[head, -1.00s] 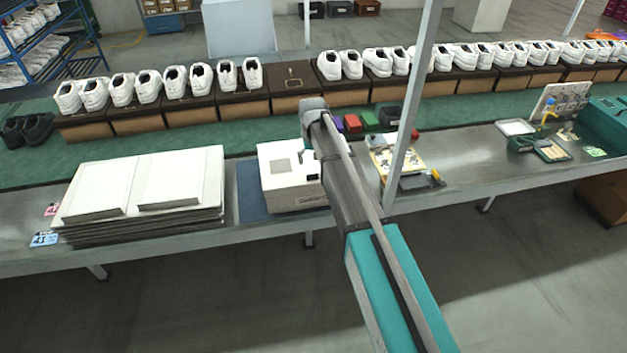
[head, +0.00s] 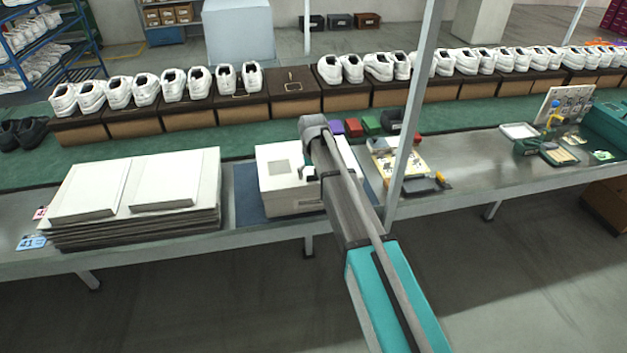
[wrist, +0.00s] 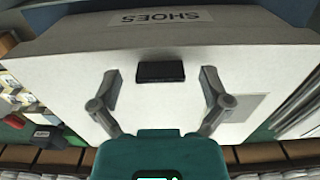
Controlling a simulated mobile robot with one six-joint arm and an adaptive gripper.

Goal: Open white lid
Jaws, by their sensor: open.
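The white box (head: 268,178) with its white lid stands shut on the bench in the head view; the lid carries a grey square. In the wrist view the white lid (wrist: 60,70) fills most of the picture, with a black tab (wrist: 160,72) on it and the grey square at right. A "SHOES" label (wrist: 160,17) shows upside down on the box side at the top. My gripper (wrist: 161,80) is open over the lid, one finger on each side of the black tab. I cannot tell whether the fingertips touch the lid. In the head view my arm hides the box's right part.
A stack of white flat boxes (head: 185,215) lies left of the box. A metal post (head: 408,120) rises close to the right of my arm. Behind runs a green belt (head: 160,148) with brown boxes and white shoes. Small coloured blocks (head: 354,127) sit behind the box.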

